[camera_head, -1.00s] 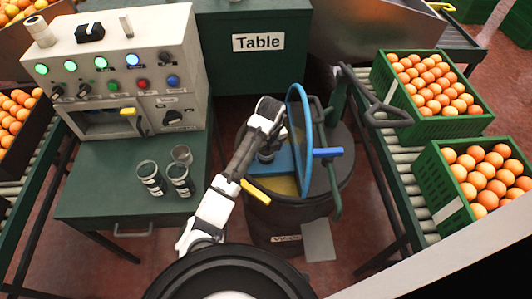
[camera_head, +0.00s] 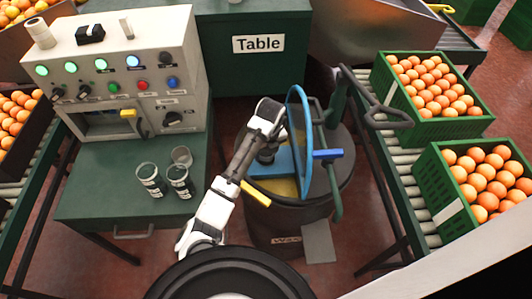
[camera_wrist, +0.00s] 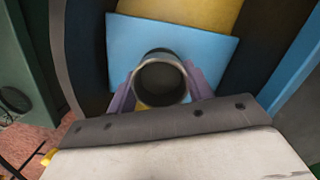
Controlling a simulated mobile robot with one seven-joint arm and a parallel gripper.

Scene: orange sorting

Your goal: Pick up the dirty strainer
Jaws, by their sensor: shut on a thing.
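A dark round collar with a grey inside (camera_wrist: 163,80) stands on a flat blue plate (camera_wrist: 215,58). I take the two together for the strainer; I cannot see dirt clearly. My gripper (camera_wrist: 160,95) is shut on the collar, one purple finger on each side. In the head view the blue plate (camera_head: 288,164) lies in the mouth of a dark barrel (camera_head: 285,228), over a yellow surface. My gripper (camera_head: 266,153) is above it there, its fingers mostly hidden by my arm.
An upright blue ring (camera_head: 305,130) with a green frame stands at the barrel's right. A green worktable (camera_head: 105,205) with several cups and a control panel (camera_head: 125,60) is left. Roller conveyors with orange crates (camera_head: 440,205) are right; a green Table block (camera_head: 235,75) is behind.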

